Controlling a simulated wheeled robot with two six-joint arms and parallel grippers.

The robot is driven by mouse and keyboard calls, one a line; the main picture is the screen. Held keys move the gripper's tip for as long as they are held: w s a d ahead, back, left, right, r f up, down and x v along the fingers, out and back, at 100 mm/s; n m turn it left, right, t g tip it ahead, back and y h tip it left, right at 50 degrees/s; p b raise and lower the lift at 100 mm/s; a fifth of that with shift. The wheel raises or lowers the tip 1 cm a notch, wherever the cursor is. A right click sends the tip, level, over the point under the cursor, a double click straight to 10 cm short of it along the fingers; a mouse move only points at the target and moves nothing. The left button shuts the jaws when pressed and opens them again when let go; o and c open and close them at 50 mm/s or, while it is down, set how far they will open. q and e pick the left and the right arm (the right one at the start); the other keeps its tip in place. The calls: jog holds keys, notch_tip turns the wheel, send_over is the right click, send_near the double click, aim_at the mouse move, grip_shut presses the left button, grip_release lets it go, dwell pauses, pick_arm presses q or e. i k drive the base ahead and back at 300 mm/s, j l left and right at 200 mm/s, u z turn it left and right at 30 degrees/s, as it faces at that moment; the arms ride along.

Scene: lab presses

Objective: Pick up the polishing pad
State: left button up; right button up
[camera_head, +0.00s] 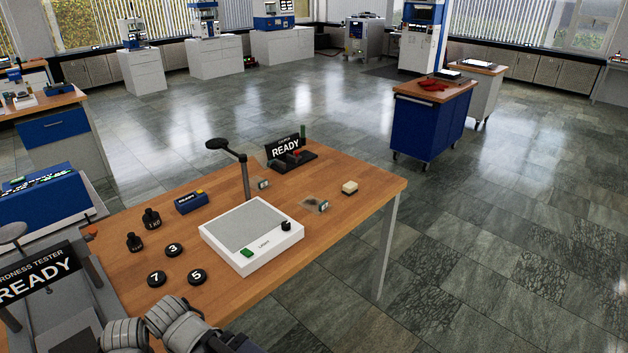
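A small cream block with a darker underside (349,188), which looks like the polishing pad, lies on the wooden table near its right end. It is apart from the other things there. Grey rounded parts with a dark link, which look like parts of my own arm, show at the bottom edge left of the middle, by the table's near edge. I cannot make out fingertips of either gripper. Nothing is seen touching the pad.
A white device with a grey plate (252,236) fills the table's (365,213) middle. Black numbered discs (174,250) and black weights (151,218) stand left of it. A READY sign (286,147) stands behind. A blue cart (430,120) is beyond; floor right is clear.

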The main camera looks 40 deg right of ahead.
aim_at(349, 188)
jog(key=l+u, duration=0.15)
jog(key=l, duration=0.35)
jog(key=l+u, duration=0.15)
jog(key=l, duration=0.4)
jog(key=k+l+u, duration=0.2)
jog(key=l, duration=0.3)
jog(key=l+u, duration=0.15)
jog(key=l, duration=0.4)
jog(key=k+l+u, duration=0.15)
jog(key=l, duration=0.35)
jog(key=k+l, duration=0.1)
jog(key=l, duration=0.4)
jog(key=k+l, duration=0.1)
jog(key=l, duration=0.4)
jog(key=k+l, duration=0.1)
jog(key=l, duration=0.4)
jog(key=k+l, duration=0.15)
jog(key=l, duration=0.35)
jog(key=i+l, duration=0.15)
jog(key=i, duration=0.35)
